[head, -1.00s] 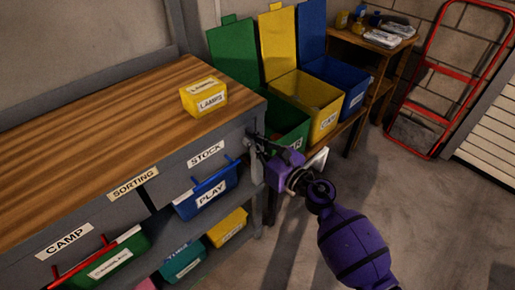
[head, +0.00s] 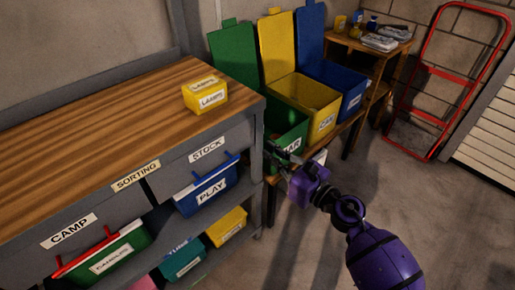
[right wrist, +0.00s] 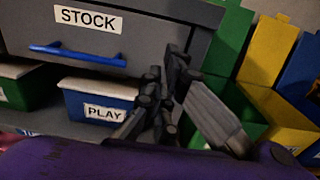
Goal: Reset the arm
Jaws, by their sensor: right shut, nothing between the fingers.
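My right gripper (head: 280,154) is shut and empty. Its purple arm comes in from the lower right of the head view. The gripper is off the right end of the workbench (head: 110,120), in front of the open green bin (head: 287,122). In the right wrist view the shut fingers (right wrist: 165,75) show in front of the STOCK drawer (right wrist: 135,35) and the blue PLAY bin (right wrist: 95,103), touching neither as far as I can tell. My left gripper is not in view.
A yellow labelled box (head: 205,97) sits on the bench top. Open yellow (head: 305,98) and blue (head: 345,85) bins stand beside the green one on a low table. A red hand truck (head: 445,75) leans on the back wall. The floor at right is clear.

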